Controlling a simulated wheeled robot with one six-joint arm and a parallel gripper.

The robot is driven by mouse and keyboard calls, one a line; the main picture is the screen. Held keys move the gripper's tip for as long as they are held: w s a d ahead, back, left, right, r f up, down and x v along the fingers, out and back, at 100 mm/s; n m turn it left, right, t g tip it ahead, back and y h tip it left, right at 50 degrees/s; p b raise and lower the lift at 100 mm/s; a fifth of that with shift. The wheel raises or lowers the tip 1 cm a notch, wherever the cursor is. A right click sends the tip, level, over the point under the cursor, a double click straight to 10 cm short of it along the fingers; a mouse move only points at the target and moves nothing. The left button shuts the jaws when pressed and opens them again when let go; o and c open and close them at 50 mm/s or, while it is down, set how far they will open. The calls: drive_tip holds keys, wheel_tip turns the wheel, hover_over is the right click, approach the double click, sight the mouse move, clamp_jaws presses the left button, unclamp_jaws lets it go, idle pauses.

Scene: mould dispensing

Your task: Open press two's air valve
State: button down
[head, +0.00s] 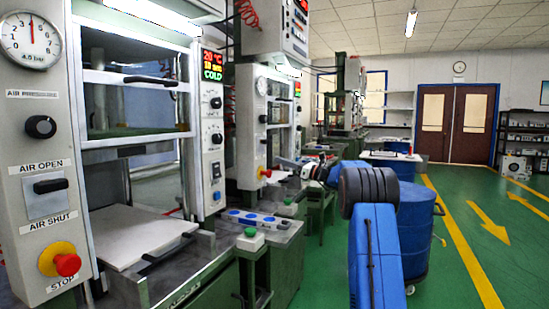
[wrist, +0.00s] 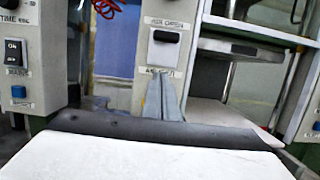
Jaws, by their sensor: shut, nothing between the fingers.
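Press two (head: 250,140) is the second press along the row, beyond the nearest one. In the wrist view its air valve (wrist: 165,37) is a dark horizontal handle on a pale plate, below an AIR OPEN label. A lower label is partly hidden by my fingers. My gripper (wrist: 165,76) is shut and empty, its fingertips just below the valve plate in the picture. I cannot tell whether they touch the panel. In the head view my gripper (head: 281,161) is small, in front of press two's panel, and the valve there is hard to make out.
The nearest press has its own air valve (head: 50,186), with a horizontal handle, and a red stop button (head: 67,264). Press two's red stop button (head: 265,172) is close to my gripper. A blue drum (head: 418,235) stands right of my arm. Green floor is clear farther right.

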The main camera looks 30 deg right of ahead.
drive_tip(key=shift+v, duration=2.35)
